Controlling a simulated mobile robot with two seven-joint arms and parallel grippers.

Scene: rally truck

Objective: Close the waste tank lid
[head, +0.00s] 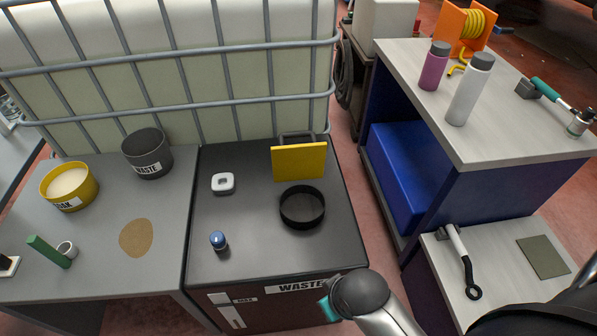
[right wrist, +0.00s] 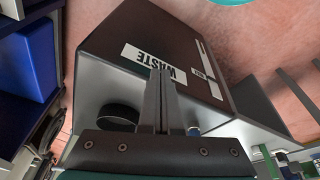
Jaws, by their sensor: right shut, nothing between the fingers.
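The waste tank is a dark box (head: 215,255) with a WASTE label on its front. A round black collar (head: 302,222) surrounds the opening on its top. The yellow lid (head: 298,163) stands upright behind the collar, so the opening is uncovered. In the right wrist view the tank front (right wrist: 165,35) and the collar (right wrist: 118,113) show, but I cannot make out the lid. My right gripper (right wrist: 160,75) is shut and empty, pointing toward the tank. In the head view my right arm reaches the tank's front edge, its fingers not clearly visible. My left gripper is out of view.
A small white ring-like item (head: 223,183) and a blue-topped knob (head: 218,240) are on the tank top. A grey WASTE bowl (head: 147,153) and a yellow bowl (head: 68,187) stand on the left table. A caged container (head: 200,70) rises behind. A bench (head: 500,130) stands right.

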